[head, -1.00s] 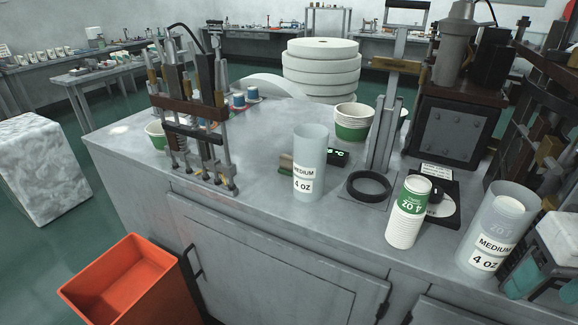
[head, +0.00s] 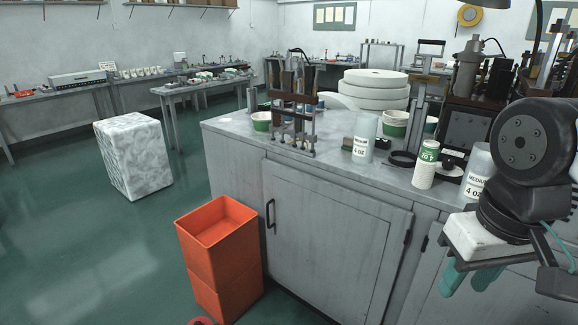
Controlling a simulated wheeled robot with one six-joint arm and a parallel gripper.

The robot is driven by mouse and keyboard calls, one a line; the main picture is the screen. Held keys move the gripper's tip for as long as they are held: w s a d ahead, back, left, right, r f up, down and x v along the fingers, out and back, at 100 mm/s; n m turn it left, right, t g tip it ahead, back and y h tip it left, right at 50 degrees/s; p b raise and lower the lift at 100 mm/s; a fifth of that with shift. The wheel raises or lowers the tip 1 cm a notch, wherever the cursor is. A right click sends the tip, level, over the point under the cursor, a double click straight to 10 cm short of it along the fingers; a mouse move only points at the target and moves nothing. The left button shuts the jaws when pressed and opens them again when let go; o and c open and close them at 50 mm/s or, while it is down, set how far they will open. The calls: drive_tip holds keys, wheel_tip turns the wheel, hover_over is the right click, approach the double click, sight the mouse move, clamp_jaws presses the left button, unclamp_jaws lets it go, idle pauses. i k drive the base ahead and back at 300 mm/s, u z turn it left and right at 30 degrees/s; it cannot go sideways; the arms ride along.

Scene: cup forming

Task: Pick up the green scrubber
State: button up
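A small block with a tan upper part and a green lower edge, which looks like the green scrubber (head: 348,143), lies on the grey counter (head: 335,166). It is partly hidden behind the left clear cylinder marked MEDIUM 4 OZ (head: 363,139), and I cannot make out its full shape. My gripper (head: 469,279) hangs at the right, in front of the counter, with its two teal fingers apart and nothing seen between them. It is well to the right of the block and lower in the picture, away from it.
A green and white cup stack (head: 426,164), a black ring stand (head: 403,158) and another clear cylinder (head: 477,172) stand on the counter right of the block. A metal press (head: 294,118) stands left. An orange bin (head: 222,262) stands before the cabinet.

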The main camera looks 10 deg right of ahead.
sight(348, 146)
drive_tip(key=u, duration=0.9)
drive_tip(key=i, duration=1.25)
drive_tip(key=z, duration=0.5)
drive_tip(key=i, duration=0.55)
drive_tip(key=z, duration=1.25)
drive_tip(key=i, duration=0.55)
drive_tip(key=z, duration=0.6)
drive_tip(key=k, duration=0.2)
drive_tip(key=u, duration=0.05)
